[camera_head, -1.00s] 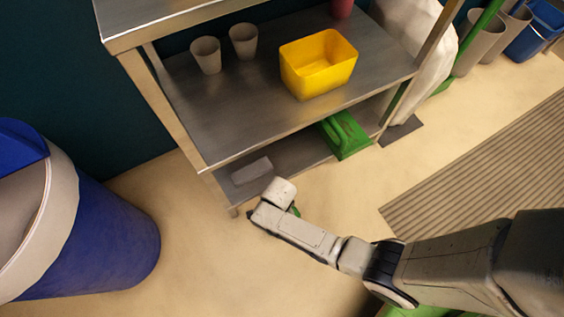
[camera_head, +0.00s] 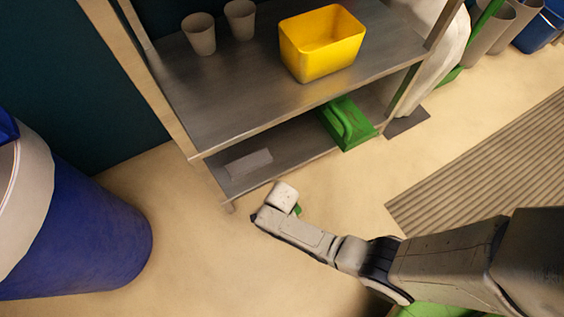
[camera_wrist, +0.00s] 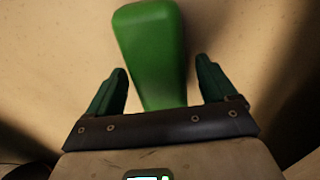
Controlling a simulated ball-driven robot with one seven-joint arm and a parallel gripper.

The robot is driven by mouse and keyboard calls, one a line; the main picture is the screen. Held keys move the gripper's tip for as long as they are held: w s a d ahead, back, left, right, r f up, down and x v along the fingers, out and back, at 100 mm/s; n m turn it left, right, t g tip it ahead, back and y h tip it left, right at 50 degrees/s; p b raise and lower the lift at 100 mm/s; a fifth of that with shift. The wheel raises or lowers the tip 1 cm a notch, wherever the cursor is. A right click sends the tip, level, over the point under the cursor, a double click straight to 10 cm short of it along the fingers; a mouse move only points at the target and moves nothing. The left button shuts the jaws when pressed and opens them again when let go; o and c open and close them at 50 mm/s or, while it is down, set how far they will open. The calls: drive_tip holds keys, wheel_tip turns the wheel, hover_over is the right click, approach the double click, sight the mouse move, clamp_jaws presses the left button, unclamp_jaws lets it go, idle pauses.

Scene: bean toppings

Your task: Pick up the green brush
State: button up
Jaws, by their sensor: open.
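In the wrist view, a long green piece (camera_wrist: 153,45), which looks like part of the green brush, lies between the two dark green fingers of my gripper (camera_wrist: 161,66). The fingers are open, with a gap on each side of it. Its near end is hidden behind the gripper's dark edge. In the head view, my arm's end hangs in front of the shelf unit's lower left part. A small green bit (camera_head: 297,210) shows beside it; I cannot tell if it is brush or fingertip.
A metal shelf unit (camera_head: 235,105) holds a yellow bin (camera_head: 318,62) and two grey cups above. A green handled object (camera_head: 347,124) and a grey block (camera_head: 249,162) are on its lower level. A blue bin (camera_head: 85,235) stands left. Floor between is clear.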

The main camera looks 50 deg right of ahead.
drive_tip(key=c, duration=1.1)
drive_tip(key=shift+r, duration=0.2)
drive_tip(key=shift+r+p, duration=0.25)
drive_tip(key=shift+p, duration=0.1)
wheel_tip(320, 180, up, 3)
drive_tip(key=shift+r+p, duration=0.1)
drive_tip(key=shift+p, duration=1.1)
drive_tip(key=s+d+r+p, duration=0.2)
drive_tip(key=r+p, duration=0.1)
drive_tip(key=s+d+r+p, duration=0.1)
drive_tip(key=r, duration=0.1)
drive_tip(key=shift+s+r, duration=0.1)
drive_tip(key=shift+s, duration=0.05)
drive_tip(key=shift+s+d+r+p, duration=0.65)
drive_tip(key=shift+s+d+p, duration=0.15)
drive_tip(key=shift+s+d, duration=0.35)
drive_tip(key=shift+s+d+r+p, duration=0.6)
drive_tip(key=shift+s+d+p, duration=0.15)
drive_tip(key=shift+s+d, duration=0.35)
drive_tip(key=shift+s+d+r+p, duration=0.75)
drive_tip(key=shift+s+d, duration=0.25)
drive_tip(key=shift+s, duration=0.25)
drive_tip(key=shift+f, duration=0.1)
